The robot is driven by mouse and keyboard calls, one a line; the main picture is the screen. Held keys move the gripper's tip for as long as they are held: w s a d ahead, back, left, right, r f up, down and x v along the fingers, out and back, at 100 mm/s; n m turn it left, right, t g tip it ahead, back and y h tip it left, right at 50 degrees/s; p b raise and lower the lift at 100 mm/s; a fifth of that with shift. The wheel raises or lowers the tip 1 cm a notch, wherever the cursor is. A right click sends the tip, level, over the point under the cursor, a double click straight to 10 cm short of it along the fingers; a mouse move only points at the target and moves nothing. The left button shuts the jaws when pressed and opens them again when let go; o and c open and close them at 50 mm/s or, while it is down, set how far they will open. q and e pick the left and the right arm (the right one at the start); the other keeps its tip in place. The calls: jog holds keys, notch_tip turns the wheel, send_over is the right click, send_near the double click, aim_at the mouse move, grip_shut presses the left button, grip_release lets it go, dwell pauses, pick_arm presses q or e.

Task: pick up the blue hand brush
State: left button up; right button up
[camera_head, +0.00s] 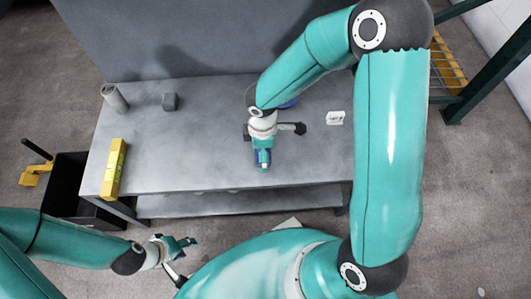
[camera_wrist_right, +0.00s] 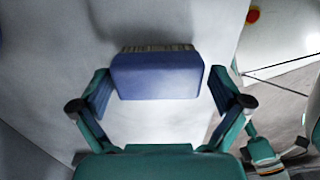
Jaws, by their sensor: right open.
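The blue hand brush (camera_wrist_right: 156,76) shows in the right wrist view as a blue block with a strip of bristles along its far edge. It lies ahead of my right gripper (camera_wrist_right: 160,88), in the space between the two spread fingers, with a visible gap to each side. In the head view my right gripper (camera_head: 262,157) points down over the front part of the grey table. The brush cannot be made out clearly there, as my gripper covers that spot. My left gripper (camera_head: 182,244) is low in front of the table, away from the brush; its fingers are too small to read.
A blue rounded thing (camera_head: 289,103) is partly hidden behind my right arm. A black bin (camera_head: 66,185) stands left.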

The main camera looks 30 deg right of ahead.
jog(key=c, duration=1)
jog(key=shift+c, duration=0.2)
jog(key=shift+r, duration=0.1)
jog(key=shift+r+p, duration=0.45)
jog(key=shift+r, duration=0.15)
notch_tip(320, 180, up, 18)
jog(key=p, duration=0.6)
jog(key=shift+r, duration=0.25)
